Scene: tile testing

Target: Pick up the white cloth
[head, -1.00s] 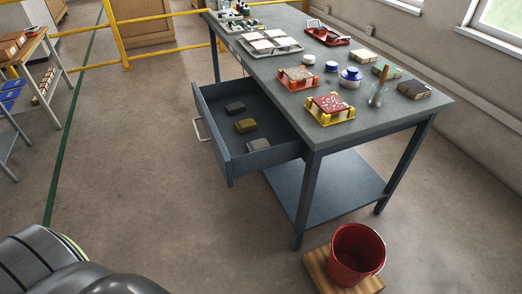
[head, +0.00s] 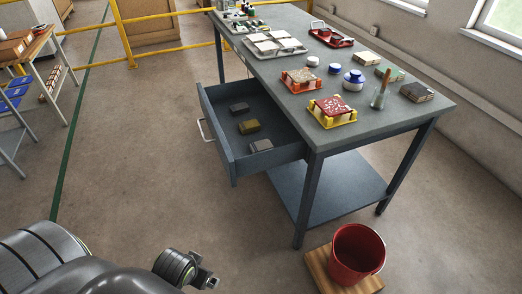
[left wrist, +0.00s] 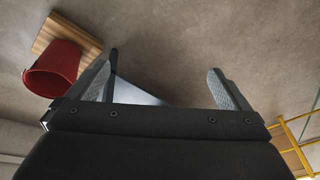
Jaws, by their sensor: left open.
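I cannot make out a white cloth for certain in either view. My left gripper (left wrist: 165,82) is open and empty in the left wrist view, its two fingers wide apart over bare floor. In the head view part of my left arm shows at the bottom left, low in front of the workbench and well apart from it. My right gripper is not in view.
A grey workbench (head: 340,150) carries pale tiles on a tray (head: 294,49), a red tray (head: 345,43) and blue-white jars (head: 353,81). Its open drawer (head: 224,168) holds several small blocks. A red bucket (head: 357,262) stands on a wooden board (head: 318,268).

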